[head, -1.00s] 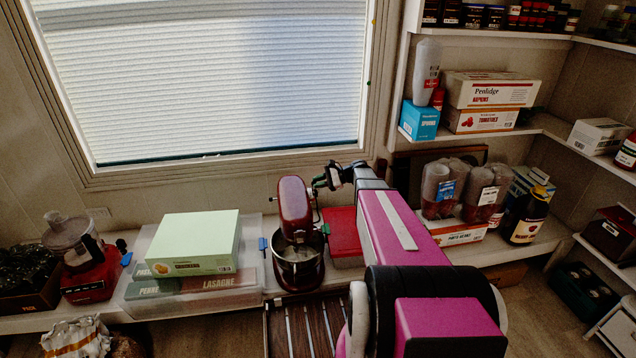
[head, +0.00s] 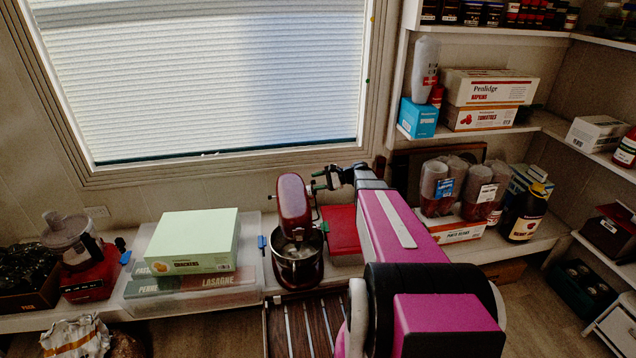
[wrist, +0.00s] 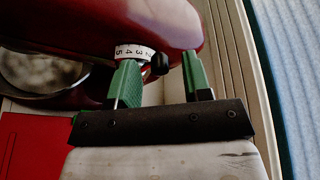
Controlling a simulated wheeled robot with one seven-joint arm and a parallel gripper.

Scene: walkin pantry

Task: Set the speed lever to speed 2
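The stand mixer (head: 293,208) is dark red, with a steel bowl (head: 298,266) under its head. In the wrist view, its red head (wrist: 110,22) fills the top. A white speed dial (wrist: 133,52) on its side shows the numbers 5, 4, 3 and part of another. The speed lever's black round knob (wrist: 158,64) sticks out beside the dial. My gripper (wrist: 162,72) is open, its green fingers apart, with the knob between them, closer to the left finger. Contact with the knob is unclear. In the head view my gripper (head: 324,180) is at the mixer's right side.
A red box (head: 341,232) stands right of the mixer. A pale green box (head: 195,240) on a clear container stands to the left. The window (head: 220,80) is behind. Shelves with boxes and jars are on the right.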

